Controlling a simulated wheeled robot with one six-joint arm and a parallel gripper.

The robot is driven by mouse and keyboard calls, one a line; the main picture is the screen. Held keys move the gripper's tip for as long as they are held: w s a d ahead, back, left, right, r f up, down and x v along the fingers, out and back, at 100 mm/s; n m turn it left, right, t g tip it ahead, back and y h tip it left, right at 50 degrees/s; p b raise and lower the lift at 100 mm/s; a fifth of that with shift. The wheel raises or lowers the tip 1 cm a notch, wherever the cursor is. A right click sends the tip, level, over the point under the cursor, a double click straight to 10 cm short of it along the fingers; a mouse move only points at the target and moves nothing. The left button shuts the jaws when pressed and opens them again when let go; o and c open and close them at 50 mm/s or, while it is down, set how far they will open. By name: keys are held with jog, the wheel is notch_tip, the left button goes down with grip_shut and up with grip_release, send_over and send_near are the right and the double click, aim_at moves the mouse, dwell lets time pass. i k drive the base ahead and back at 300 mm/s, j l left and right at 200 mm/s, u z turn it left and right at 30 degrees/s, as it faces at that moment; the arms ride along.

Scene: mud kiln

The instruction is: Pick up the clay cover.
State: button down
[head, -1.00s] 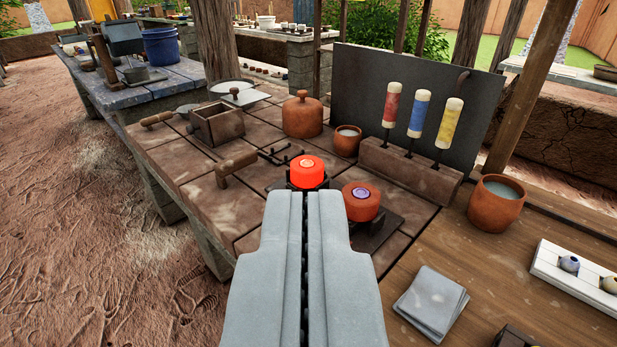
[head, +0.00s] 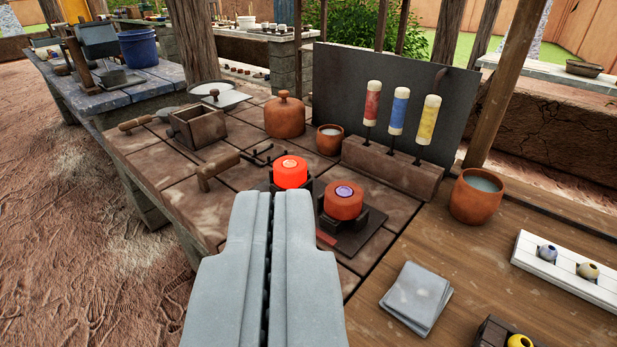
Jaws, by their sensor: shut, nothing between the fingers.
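The clay cover (head: 285,118) is a round terracotta dome with a small knob on top. It stands upright on the tiled bench towards the back, left of a small clay cup. My gripper (head: 263,197) is shut and empty in the lower middle of the view. Its tips point forward over the near part of the bench. They are well short of the cover, with an orange-red glowing piece between them and it in the picture.
The glowing piece (head: 290,172) and a terracotta piece (head: 343,200) sit in dark holders just past my fingertips. A clay cup (head: 329,138) stands beside the cover. A brown box (head: 197,127) lies left, and a block (head: 393,168) holds coloured rods right.

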aim_at(284, 116)
jog(key=i+j, duration=0.85)
jog(key=i, duration=0.2)
jog(key=i+j+u, duration=0.1)
jog(key=i+j, duration=0.35)
jog(key=i, duration=0.1)
